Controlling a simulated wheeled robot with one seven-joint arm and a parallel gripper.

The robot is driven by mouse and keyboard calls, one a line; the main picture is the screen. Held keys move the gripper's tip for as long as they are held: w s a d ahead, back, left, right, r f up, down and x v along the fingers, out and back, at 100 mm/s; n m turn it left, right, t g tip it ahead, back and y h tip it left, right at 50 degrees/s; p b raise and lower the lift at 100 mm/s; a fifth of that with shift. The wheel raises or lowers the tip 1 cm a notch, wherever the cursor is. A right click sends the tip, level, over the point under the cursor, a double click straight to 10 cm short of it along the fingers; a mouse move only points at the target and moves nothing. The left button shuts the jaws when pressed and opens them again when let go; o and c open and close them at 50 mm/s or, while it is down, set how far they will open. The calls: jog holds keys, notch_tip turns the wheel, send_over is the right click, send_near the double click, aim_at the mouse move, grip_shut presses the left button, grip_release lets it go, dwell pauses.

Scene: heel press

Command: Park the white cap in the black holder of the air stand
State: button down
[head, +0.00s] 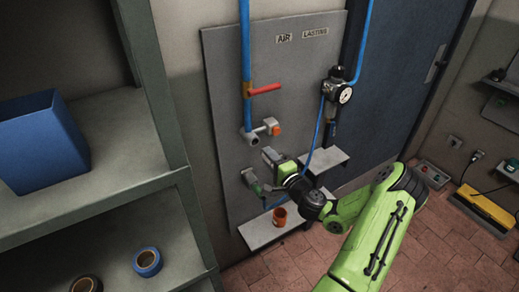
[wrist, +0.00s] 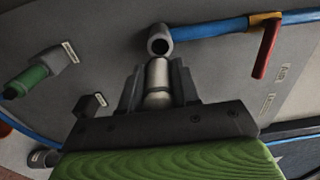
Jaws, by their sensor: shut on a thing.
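My gripper (wrist: 157,70) is shut on a pale, shiny cylindrical piece, which I take to be the white cap (wrist: 158,78). In the wrist view the cap stands between the two dark fingers, just short of the open end of a grey pipe fitting (wrist: 160,40); I cannot tell whether they touch. A small dark block with a label, likely the black holder (wrist: 86,106), is on the panel left of my fingers. In the head view my gripper (head: 270,157) is near the air stand's panel (head: 225,90), below the fitting; the cap cannot be made out there.
A green nozzle (wrist: 30,80) sits in a labelled grey mount, left in the wrist view. A blue pipe with a red handle (head: 265,89) runs down the panel. A gauge (head: 344,94), small shelves (head: 262,232) and an orange cup (head: 280,216) are close to my arm.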

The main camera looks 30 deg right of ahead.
jog(key=shift+s, duration=0.2)
jog(key=shift+s+f+b, duration=0.1)
jog(key=shift+f+b, duration=0.05)
jog(key=shift+b, duration=0.2)
jog(key=shift+d+f, duration=0.15)
jog(key=shift+f, duration=0.1)
jog(key=d+f+b, duration=0.7)
jog(key=f+b, duration=0.3)
jog(key=f, duration=0.1)
jog(key=d+f+b, duration=0.7)
jog(key=f+b, duration=0.3)
jog(key=f, duration=0.2)
jog(key=shift+s+d+f+b, duration=0.15)
jog(key=shift+s+d+b, duration=0.2)
jog(key=shift+s+b, duration=0.05)
dwell(0.4)
jog(key=shift+w+d+b, duration=0.1)
jog(key=shift+w+b, duration=0.6)
jog(key=shift+w, duration=1.8)
